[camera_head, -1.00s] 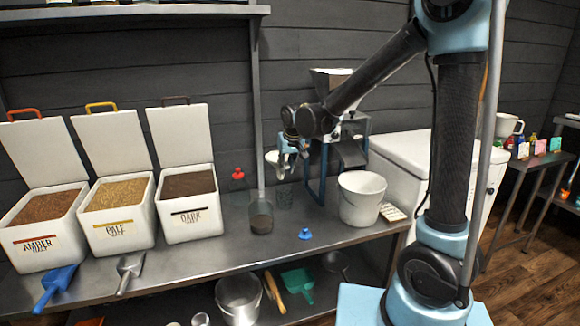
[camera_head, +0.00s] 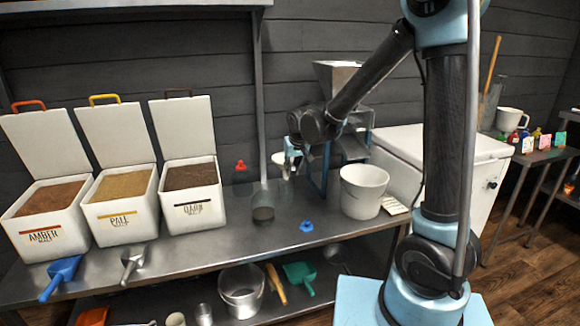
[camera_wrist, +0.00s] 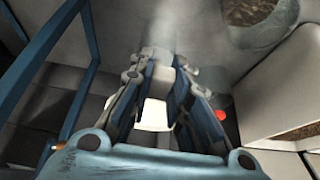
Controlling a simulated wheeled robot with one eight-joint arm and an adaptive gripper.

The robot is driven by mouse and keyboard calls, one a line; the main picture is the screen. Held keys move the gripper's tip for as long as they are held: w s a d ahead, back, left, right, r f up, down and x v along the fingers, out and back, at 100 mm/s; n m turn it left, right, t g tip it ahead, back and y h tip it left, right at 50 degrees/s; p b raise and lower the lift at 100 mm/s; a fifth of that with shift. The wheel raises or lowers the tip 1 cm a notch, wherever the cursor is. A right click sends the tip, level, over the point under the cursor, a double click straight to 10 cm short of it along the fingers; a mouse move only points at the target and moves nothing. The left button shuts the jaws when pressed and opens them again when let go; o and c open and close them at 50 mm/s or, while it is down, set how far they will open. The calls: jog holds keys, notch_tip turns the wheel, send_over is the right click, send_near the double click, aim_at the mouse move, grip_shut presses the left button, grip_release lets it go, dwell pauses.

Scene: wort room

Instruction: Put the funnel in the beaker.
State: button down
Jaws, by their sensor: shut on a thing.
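My gripper (camera_head: 292,150) is shut on a white piece (camera_head: 279,158), which looks like the funnel, and holds it above the metal bench. In the wrist view the fingers (camera_wrist: 160,62) close together, with the white piece (camera_wrist: 155,115) partly hidden by them. A clear glass beaker (camera_head: 263,213) with brown material low inside stands upright on the bench, below and slightly left of the held piece and apart from it. A glass with brown contents also shows at the top of the wrist view (camera_wrist: 258,14). Faint clear glass (camera_head: 281,187) stands behind the beaker.
A white bucket (camera_head: 363,192) and a mill (camera_head: 338,120) with a blue frame stand right of the gripper. A small blue item (camera_head: 306,226) lies near the front. A red-topped vessel (camera_head: 241,170) stands behind. Malt bins (camera_head: 193,213) line the left.

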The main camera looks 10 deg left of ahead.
notch_tip(320, 180, down, 6)
jog(key=shift+f, duration=0.25)
dwell(1.0)
jog(key=c, duration=1.4)
grip_release()
jog(key=shift+c, duration=0.2)
